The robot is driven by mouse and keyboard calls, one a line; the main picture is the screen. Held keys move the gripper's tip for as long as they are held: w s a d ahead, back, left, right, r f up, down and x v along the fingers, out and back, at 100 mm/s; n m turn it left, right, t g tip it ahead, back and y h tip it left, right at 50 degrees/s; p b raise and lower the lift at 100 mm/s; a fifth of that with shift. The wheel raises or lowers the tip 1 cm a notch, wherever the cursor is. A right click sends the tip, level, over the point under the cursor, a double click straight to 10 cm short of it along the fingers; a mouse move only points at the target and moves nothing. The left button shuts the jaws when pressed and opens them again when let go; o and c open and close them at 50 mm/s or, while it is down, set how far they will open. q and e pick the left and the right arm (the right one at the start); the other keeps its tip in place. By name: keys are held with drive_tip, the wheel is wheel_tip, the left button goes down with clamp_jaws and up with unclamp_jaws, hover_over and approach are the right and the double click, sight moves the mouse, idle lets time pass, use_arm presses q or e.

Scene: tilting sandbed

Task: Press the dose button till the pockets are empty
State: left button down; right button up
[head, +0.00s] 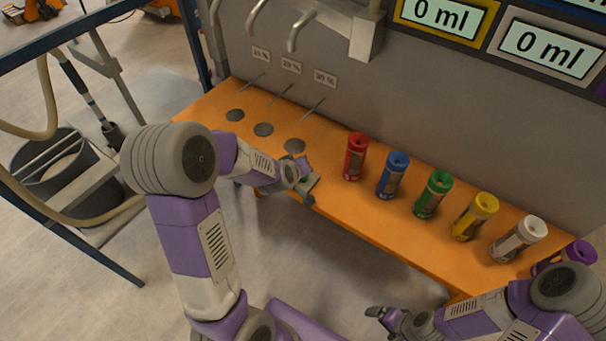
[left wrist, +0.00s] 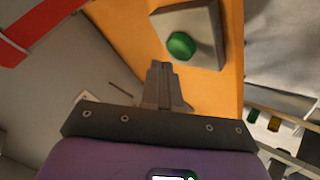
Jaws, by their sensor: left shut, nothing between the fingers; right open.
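The dose button looks to be the round green button (left wrist: 181,45) on a grey square box (left wrist: 206,22) on the orange bench in the left wrist view. My left gripper (left wrist: 160,68) is shut and empty. Its fingertips show just below the button, beside the box; I cannot tell whether they touch it. In the head view my left gripper (head: 303,184) is at the bench's front edge and hides the button. My right gripper (head: 376,313) is open and empty in front of the bench.
The orange bench (head: 390,238) carries several coloured canisters, from a red one (head: 355,156) to a white one (head: 518,238). Grey discs (head: 264,130) lie at its left, below metal spouts (head: 301,30). Two displays (head: 545,47) above read 0 ml. A bin (head: 55,165) stands left.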

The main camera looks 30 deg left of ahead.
use_arm(q)
wheel_tip(320, 180, up, 5)
drive_tip(key=p, duration=0.4)
drive_tip(key=shift+r+p, duration=0.1)
drive_tip(key=shift+p, duration=0.2)
idle(0.6)
